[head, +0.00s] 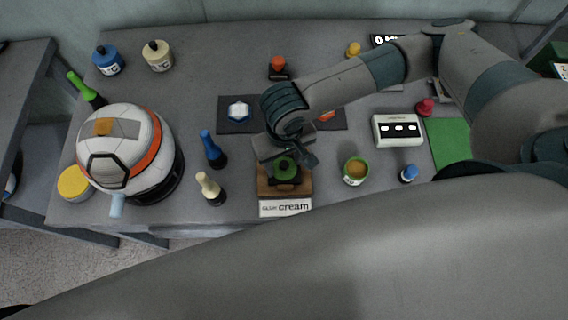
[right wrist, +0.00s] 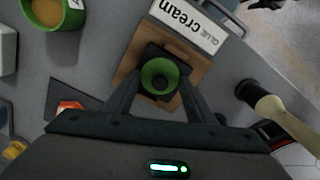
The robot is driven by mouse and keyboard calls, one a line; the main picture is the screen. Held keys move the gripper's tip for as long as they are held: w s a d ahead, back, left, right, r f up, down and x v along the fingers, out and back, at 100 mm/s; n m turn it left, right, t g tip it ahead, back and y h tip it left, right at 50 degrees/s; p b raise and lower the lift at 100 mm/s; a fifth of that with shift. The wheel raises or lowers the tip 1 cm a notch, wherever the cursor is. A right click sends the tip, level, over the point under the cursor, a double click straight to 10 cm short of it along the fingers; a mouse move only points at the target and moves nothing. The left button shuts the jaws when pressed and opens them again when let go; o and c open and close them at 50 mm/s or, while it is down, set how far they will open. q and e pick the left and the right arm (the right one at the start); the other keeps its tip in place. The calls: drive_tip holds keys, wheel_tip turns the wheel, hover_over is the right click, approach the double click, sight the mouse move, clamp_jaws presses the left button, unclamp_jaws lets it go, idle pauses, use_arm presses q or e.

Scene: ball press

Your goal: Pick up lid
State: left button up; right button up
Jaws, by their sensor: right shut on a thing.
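In the right wrist view the fingers (right wrist: 160,85) reach to both sides of the green piece. Whether it touches the block is hard to tell. An open green cup with orange-yellow contents (head: 356,169) stands to the right. My left gripper is out of view.
A white "glue cream" label (head: 286,208) lies at the block's front. A large white and orange ball (head: 128,145) is farther left. A white box (head: 398,130) stands right.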

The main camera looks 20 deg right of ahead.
sight(284, 163)
drive_tip(key=shift+r, duration=0.15)
drive_tip(key=shift+r+b, duration=0.55)
wheel_tip(284, 163, up, 2)
drive_tip(key=shift+r+b, duration=0.15)
drive_tip(key=shift+b, duration=0.5)
drive_tip(key=s+a+r+p, duration=0.4)
drive_tip(key=s+r+p, duration=0.3)
drive_tip(key=s, duration=0.4)
drive_tip(key=shift+r+p, duration=0.15)
drive_tip(key=shift+p, duration=0.5)
drive_tip(key=shift+w, duration=0.1)
